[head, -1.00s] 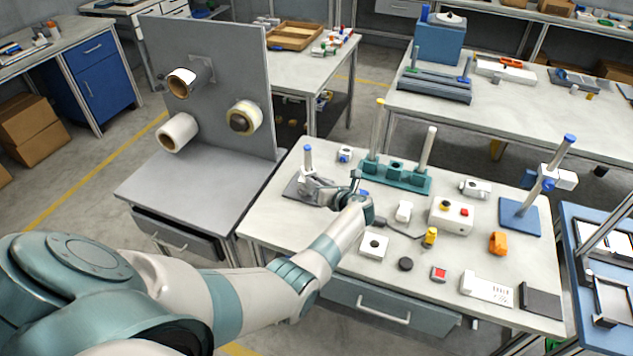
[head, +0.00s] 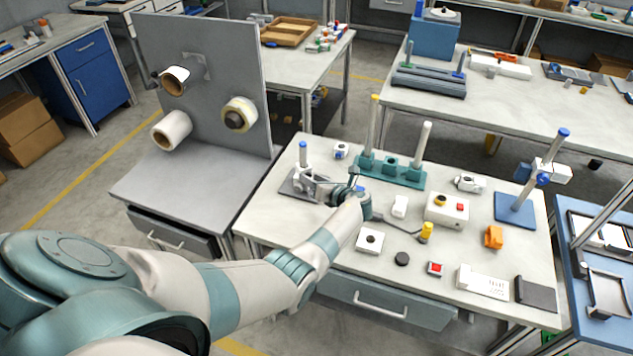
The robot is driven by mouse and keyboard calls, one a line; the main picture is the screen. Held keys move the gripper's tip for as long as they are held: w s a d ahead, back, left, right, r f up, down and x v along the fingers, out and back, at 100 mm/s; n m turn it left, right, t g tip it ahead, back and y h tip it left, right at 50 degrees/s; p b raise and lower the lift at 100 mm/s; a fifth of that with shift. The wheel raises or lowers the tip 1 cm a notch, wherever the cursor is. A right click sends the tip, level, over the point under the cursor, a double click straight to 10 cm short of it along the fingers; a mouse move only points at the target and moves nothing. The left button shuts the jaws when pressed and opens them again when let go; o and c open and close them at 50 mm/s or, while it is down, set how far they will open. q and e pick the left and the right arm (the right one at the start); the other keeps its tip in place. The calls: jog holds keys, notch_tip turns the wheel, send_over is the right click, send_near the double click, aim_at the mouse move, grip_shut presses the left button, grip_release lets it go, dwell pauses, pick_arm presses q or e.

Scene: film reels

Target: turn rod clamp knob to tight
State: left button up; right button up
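My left gripper (head: 316,188) reaches over the front table to a small stand at its left end. This stand has a grey base plate (head: 292,191) and an upright rod with a blue cap (head: 303,153). The gripper is at the foot of this rod; whether its fingers are open or shut is too small to tell. A rod clamp, a white block with blue parts (head: 547,172), sits on the upright rod of a blue-based stand (head: 516,210) at the right, well apart from the gripper. Any clamp knob near my gripper is hidden or unclear. My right gripper is out of view.
A teal rack with two rods (head: 391,178) stands behind my wrist. A grey panel with rolls (head: 205,90) stands left.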

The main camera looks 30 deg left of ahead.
pick_arm(q)
jog(key=shift+d, duration=0.1)
jog(key=shift+v, duration=0.85)
jog(key=b+v, duration=0.2)
jog(key=v, duration=1.3)
jog(key=shift+d, duration=0.2)
jog(key=shift+s+r, duration=0.1)
jog(key=shift+r, duration=0.05)
jog(key=shift+a+b, duration=0.1)
jog(key=shift+b, duration=0.2)
